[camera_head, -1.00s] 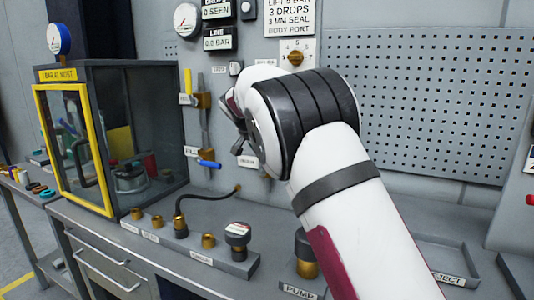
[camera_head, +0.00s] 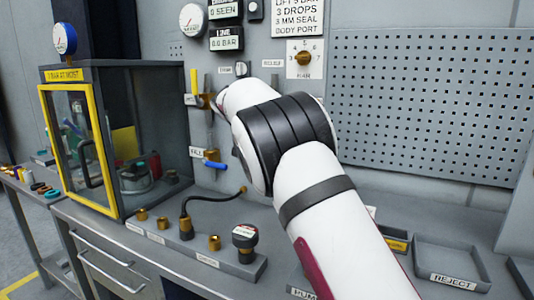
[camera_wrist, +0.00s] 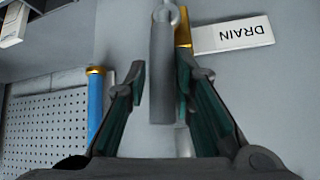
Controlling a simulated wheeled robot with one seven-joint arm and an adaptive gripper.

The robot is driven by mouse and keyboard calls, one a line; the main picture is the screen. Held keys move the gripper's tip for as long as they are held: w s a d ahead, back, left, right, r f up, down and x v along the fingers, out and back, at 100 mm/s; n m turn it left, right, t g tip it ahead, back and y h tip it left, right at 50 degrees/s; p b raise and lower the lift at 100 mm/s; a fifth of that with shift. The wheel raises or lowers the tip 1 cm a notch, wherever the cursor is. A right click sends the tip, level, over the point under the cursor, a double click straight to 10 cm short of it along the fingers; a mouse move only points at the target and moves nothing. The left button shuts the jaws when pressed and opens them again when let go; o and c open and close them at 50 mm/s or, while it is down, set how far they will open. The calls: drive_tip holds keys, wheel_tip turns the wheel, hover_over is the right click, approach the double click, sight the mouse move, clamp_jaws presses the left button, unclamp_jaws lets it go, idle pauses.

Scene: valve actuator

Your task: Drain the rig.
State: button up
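My gripper (camera_wrist: 160,65) is open in the wrist view, with one finger on each side of a grey bar (camera_wrist: 162,75). A white DRAIN label (camera_wrist: 232,35), upside down, is beside the bar's upper end, near a brass part (camera_wrist: 183,28). A blue handle (camera_wrist: 95,105) with a brass end is left of the fingers. In the head view my arm hides the gripper and the drain fitting. The brass valves on the wall there include a yellow lever (camera_head: 194,82) and a blue lever (camera_head: 215,165).
A yellow-framed glass cabinet (camera_head: 42,130) stands at the left of the bench. A fitting block (camera_head: 190,250) with a hose (camera_head: 212,199) lies in front of the wall. A REJECT tray (camera_head: 450,278) is at right. The LINE display (camera_head: 226,40) reads 0.0 BAR.

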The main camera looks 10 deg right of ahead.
drive_tip(key=shift+o, duration=0.6)
drive_tip(key=shift+s+a+r, duration=0.1)
drive_tip(key=shift+a+r, duration=0.05)
drive_tip(key=shift+r, duration=0.05)
drive_tip(key=v, duration=1.1)
drive_tip(key=shift+s+r, duration=0.2)
